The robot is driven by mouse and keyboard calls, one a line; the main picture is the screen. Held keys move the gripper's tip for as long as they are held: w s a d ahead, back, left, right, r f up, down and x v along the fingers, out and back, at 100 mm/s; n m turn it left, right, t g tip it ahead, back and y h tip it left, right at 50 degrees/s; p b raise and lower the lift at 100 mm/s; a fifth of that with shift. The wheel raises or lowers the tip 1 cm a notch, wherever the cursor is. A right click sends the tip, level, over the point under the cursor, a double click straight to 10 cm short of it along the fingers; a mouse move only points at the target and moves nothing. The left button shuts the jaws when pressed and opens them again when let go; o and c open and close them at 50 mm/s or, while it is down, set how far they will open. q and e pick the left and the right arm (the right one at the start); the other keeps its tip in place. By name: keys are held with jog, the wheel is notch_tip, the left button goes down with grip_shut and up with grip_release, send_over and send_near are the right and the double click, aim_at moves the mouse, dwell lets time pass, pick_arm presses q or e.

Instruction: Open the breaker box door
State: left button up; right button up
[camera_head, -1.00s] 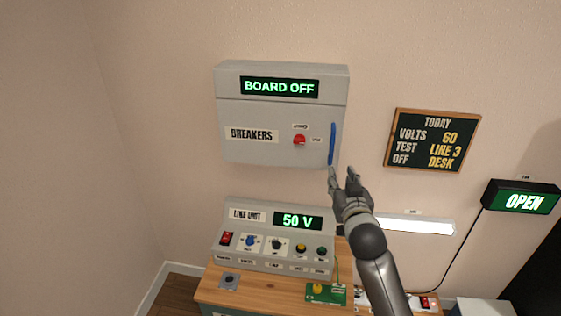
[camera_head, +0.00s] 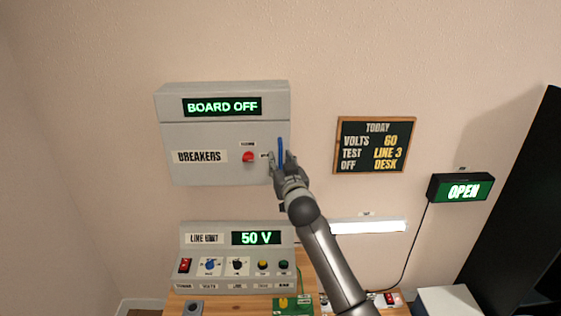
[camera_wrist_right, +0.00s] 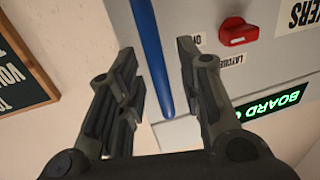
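The grey breaker box (camera_head: 222,105) hangs on the wall with its door (camera_head: 225,140) shut. The door carries a red latch knob (camera_head: 248,157) and a blue vertical handle (camera_head: 281,151) near its right edge. My right gripper (camera_head: 280,161) is at the handle's lower part, partly hiding it. In the right wrist view the gripper (camera_wrist_right: 157,85) is open, and the blue handle (camera_wrist_right: 150,50) runs between its two fingers, with gaps on both sides. The red knob (camera_wrist_right: 238,32) shows beside one finger there. My left gripper is not in view.
Below the box stands the line unit (camera_head: 207,226) reading 50 V, on a wooden desk. A chalkboard sign (camera_head: 375,145) hangs to the right, with a lit white lamp (camera_head: 367,226) and a green OPEN sign (camera_head: 460,188) beyond. The wall between the box and chalkboard is bare.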

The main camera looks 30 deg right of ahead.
jog(key=shift+w, duration=0.25)
jog(key=shift+c, duration=0.3)
grip_shut()
